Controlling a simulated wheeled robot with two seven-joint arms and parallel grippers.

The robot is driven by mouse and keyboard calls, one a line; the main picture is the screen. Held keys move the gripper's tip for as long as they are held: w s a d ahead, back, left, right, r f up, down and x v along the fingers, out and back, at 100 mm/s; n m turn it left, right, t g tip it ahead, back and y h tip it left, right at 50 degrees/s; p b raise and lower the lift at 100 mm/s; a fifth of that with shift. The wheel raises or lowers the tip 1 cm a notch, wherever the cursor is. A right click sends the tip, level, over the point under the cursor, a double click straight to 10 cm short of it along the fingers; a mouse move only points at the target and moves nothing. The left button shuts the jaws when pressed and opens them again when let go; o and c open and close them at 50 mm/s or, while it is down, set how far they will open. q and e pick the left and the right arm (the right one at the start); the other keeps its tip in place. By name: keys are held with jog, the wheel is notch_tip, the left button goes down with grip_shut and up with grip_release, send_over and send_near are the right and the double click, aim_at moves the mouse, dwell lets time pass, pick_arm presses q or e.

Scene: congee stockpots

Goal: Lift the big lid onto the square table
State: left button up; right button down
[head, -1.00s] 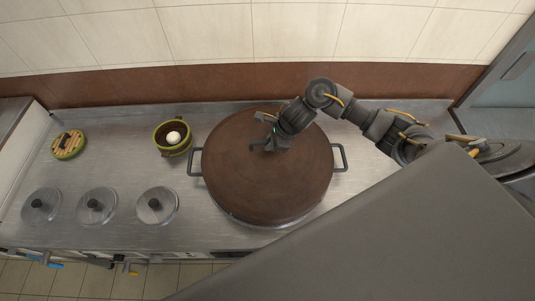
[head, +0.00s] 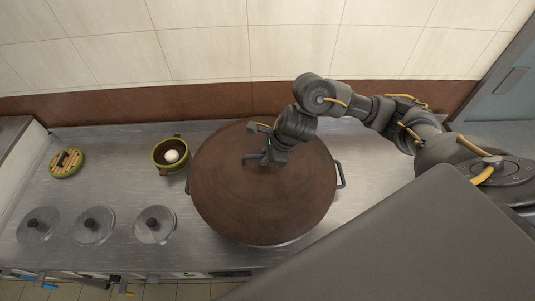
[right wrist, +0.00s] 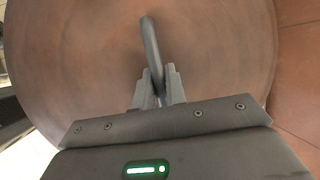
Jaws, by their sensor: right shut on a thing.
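The big lid (head: 262,205) is a wide round brown disc with a dark bar handle on top. It is over the large pot on the steel counter, and the pot's side handle (head: 341,175) shows at its right. My right gripper (head: 262,158) is shut on the lid's handle; in the right wrist view the fingers (right wrist: 158,88) close around the grey handle bar (right wrist: 150,45). The lid looks raised off the pot and hides most of it. My left gripper is not in view. The square table is not in view.
A green pot (head: 171,154) with a white ball inside stands left of the big lid. A green-rimmed wooden lid (head: 66,163) lies farther left. Several small steel lids, such as this one (head: 154,225), line the front left. A tiled wall (head: 290,45) rises behind.

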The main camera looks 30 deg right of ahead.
jog(key=s+a+r, duration=0.1)
jog(key=s, duration=0.1)
jog(key=s+a+r+p, duration=0.1)
jog(key=s+a+r, duration=0.1)
jog(key=s+a+r+p, duration=0.1)
jog(key=s+a+r, duration=0.1)
jog(key=shift+s+a, duration=0.25)
jog(key=shift+s, duration=0.1)
jog(key=shift+s+a+r+p, duration=0.15)
jog(key=shift+s+a+p, duration=0.25)
jog(key=shift+s, duration=0.2)
